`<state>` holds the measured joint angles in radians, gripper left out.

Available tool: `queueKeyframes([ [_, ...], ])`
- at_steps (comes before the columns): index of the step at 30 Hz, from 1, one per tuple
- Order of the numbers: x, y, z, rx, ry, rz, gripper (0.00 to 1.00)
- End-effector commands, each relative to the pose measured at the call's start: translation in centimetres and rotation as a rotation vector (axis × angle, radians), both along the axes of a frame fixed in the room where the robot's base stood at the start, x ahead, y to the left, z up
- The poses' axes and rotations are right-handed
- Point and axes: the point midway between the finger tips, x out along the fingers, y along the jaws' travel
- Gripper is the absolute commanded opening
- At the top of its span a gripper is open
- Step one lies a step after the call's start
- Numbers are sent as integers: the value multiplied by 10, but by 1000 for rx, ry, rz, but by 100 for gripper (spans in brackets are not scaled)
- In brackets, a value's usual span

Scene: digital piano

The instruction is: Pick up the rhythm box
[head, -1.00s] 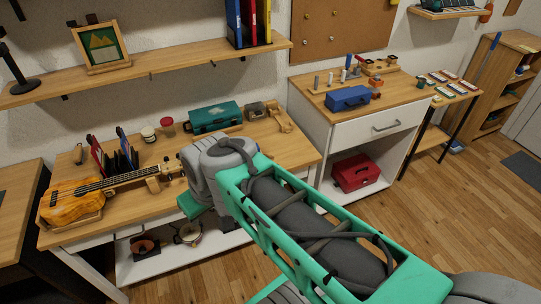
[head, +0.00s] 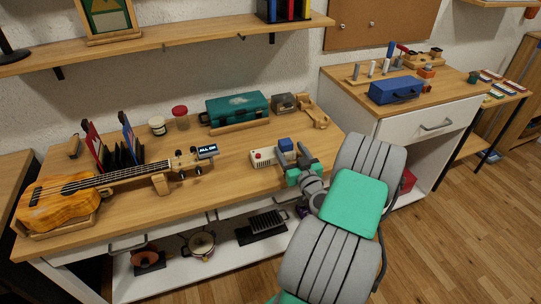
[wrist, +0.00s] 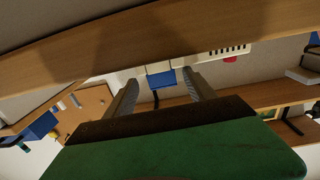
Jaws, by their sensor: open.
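The rhythm box looks to be the small cream box (head: 262,158) with a red button, lying on the wooden table right of the ukulele. In the wrist view its cream body (wrist: 222,53) shows dark slots and a red part, seen tilted. A blue block (head: 285,145) sits at its right end; I cannot tell whether it is part of the box. My gripper (head: 296,164) is open at the box's right end. In the wrist view, the blue block (wrist: 161,78) appears between the fingertips of my gripper (wrist: 162,82), with no clear contact. My gripper hides part of the box's right end.
A teal case (head: 237,108), jars and a wooden stand (head: 312,112) line the back. Bare tabletop lies in front of the box.

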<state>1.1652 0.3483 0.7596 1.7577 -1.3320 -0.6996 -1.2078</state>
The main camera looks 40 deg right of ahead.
Motion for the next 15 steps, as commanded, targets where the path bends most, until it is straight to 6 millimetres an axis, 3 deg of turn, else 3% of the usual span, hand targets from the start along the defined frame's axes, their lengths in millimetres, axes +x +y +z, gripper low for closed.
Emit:
queueKeyframes([
  [3,23,-3,2,-1,0,6,64],
  [6,33,-7,1,0,1,4,64],
  [12,35,-7,0,0,1,5,64],
  [15,35,-7,0,0,1,6,57],
])
